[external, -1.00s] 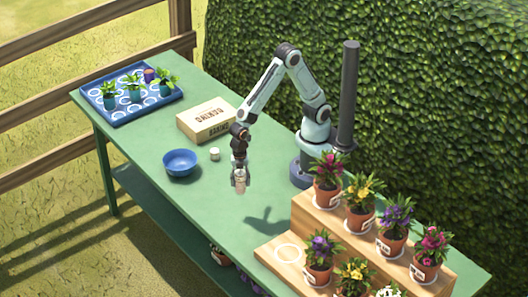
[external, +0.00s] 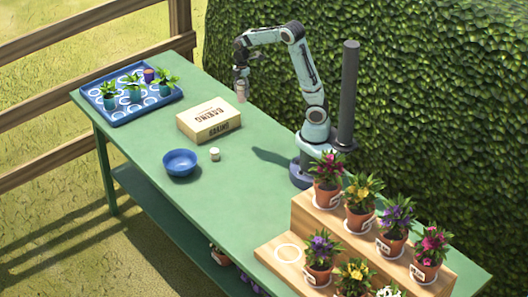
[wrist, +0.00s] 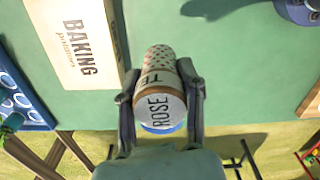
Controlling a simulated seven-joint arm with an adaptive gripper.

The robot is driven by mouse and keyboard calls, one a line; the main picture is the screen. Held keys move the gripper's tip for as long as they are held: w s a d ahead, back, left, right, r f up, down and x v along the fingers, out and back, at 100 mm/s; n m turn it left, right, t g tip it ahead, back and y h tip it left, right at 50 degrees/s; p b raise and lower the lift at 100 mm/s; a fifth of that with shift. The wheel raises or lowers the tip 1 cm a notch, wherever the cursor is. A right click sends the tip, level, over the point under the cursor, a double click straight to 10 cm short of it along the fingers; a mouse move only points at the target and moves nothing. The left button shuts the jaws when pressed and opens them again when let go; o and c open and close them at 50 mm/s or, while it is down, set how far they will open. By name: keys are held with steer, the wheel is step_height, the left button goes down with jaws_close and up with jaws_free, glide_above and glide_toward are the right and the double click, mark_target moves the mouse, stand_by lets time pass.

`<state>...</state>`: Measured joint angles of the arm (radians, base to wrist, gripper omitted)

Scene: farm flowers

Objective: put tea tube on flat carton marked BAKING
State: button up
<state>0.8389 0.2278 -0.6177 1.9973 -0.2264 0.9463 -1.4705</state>
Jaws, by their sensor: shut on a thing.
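The tea tube (wrist: 160,85) is a pale cylinder with a dotted side and a light lid reading ROSE, seen end-on in the wrist view. My gripper (wrist: 161,90) is shut on it, one finger on each side. In the external view my gripper (external: 241,76) holds the tea tube (external: 241,91) high above the table, behind and to the right of the carton. The flat carton marked BAKING (external: 208,120) lies on the green table; its printed top also shows in the wrist view (wrist: 80,40). The tube is apart from the carton.
A blue bowl (external: 180,162) and a small white jar (external: 214,154) stand in front of the carton. A blue tray (external: 121,113) with potted plants is at the far left. A wooden stepped stand (external: 306,216) with several flowerpots is at the right. The carton's top is clear.

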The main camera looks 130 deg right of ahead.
steer(key=shift+m, duration=0.3)
steer(key=d+f, duration=0.3)
steer(key=d, duration=0.1)
steer(key=d+f, duration=0.3)
steer(key=d, duration=0.2)
steer(key=d+f, duration=0.3)
steer(key=d, duration=0.2)
steer(key=shift+w+f, duration=0.35)
steer(key=shift+f, duration=1.6)
steer(key=shift+f, duration=0.15)
steer(key=o, duration=1.2)
steer(key=shift+c, duration=0.2)
